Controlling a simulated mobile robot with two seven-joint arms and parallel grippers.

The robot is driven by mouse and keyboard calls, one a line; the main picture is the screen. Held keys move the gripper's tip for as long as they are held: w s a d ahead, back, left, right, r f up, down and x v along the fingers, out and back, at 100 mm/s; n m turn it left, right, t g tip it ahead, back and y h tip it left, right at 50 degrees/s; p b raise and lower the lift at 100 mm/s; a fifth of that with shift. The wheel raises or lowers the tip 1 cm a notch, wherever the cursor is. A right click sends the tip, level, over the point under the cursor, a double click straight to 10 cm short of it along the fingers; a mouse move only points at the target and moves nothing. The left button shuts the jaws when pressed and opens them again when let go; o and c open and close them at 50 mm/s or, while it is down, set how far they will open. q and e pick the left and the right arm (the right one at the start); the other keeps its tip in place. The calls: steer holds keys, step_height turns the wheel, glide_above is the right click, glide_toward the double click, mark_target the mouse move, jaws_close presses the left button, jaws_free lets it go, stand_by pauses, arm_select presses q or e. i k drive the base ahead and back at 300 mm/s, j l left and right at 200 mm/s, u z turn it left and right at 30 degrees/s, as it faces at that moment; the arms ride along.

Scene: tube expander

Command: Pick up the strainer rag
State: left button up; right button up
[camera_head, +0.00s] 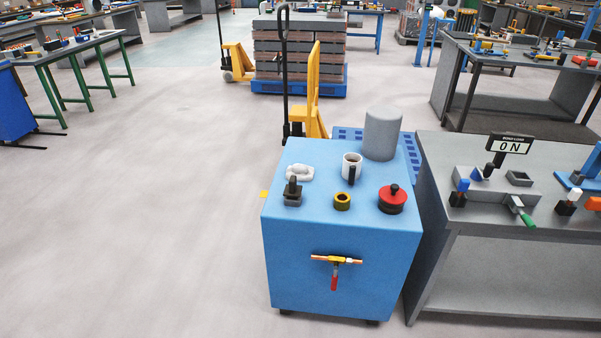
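A small white crumpled thing (299,173), which looks like the rag, lies on the top of a blue cabinet (335,218), near its back left corner. It is too small to make out its folds. A dark grey block-shaped part (293,193) stands just in front of it, close to its lower edge. Neither of my grippers is in view.
Also on the blue cabinet are a white mug (352,167), a yellow ring (342,201), a red round part (392,199) and a grey cylinder (382,135). A grey workbench (510,240) with tools stands close on the right. The floor at left is clear.

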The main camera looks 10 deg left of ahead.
mark_target(303, 173)
steer(key=i+j, duration=1.25)
steer(key=j, duration=0.25)
steer(key=i+j, duration=0.65)
steer(key=j, duration=0.15)
steer(key=i+j+z, duration=0.15)
steer(key=z, duration=0.35)
steer(key=i+j+z, duration=0.1)
steer(key=j+z, duration=0.2)
steer(key=z, duration=1.55)
